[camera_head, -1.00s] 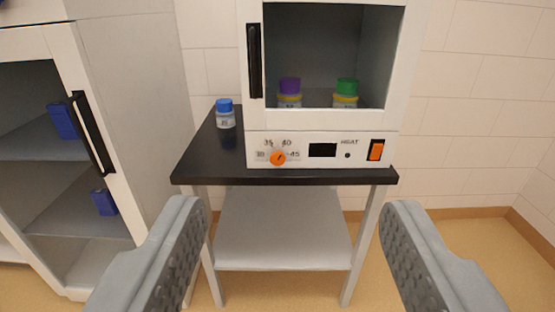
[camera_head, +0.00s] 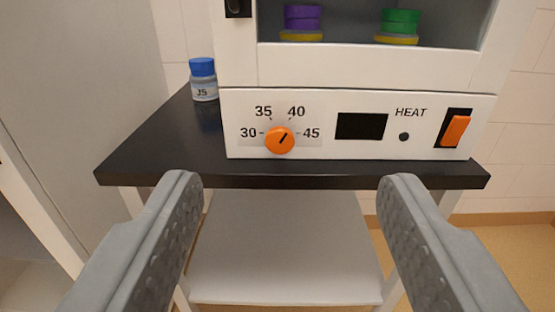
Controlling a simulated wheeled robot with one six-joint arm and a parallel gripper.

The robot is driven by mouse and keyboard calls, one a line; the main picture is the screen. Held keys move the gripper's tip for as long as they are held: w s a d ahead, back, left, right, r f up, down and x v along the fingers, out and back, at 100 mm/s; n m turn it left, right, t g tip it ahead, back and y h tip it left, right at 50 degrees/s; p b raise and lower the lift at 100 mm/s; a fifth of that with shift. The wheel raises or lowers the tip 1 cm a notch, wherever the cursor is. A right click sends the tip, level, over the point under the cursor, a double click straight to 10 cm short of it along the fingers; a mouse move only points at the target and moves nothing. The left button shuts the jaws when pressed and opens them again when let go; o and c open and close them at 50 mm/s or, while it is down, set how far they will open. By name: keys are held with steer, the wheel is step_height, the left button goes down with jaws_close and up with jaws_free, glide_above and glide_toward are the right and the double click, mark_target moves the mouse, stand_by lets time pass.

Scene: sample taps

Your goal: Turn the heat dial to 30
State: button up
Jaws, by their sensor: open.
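The orange heat dial (camera_head: 279,140) is on the left part of the white front panel (camera_head: 310,105) of the incubator. Marks 30, 35, 40 and 45 stand around it. Its dark pointer line slants up and to the right, between 40 and 45. The small display (camera_head: 361,126) right of it is dark. My gripper (camera_head: 290,185) is open and empty, with its two fingers wide apart. It is in front of the panel and below the dial in the picture, not touching it.
An orange rocker switch (camera_head: 455,130) is at the panel's right. A blue-capped jar (camera_head: 203,80) labelled J5 stands on the black tabletop (camera_head: 165,140) to the left. Purple (camera_head: 303,17) and green (camera_head: 400,22) lidded jars are behind the incubator door, whose black handle (camera_head: 238,8) is above the dial.

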glide_toward(280, 145)
steer(key=w, duration=0.8)
steer(key=shift+w+a, duration=0.1)
stand_by(0.4)
steer(key=shift+f, duration=0.1)
steer(key=c, duration=1)
steer(key=shift+o, duration=0.2)
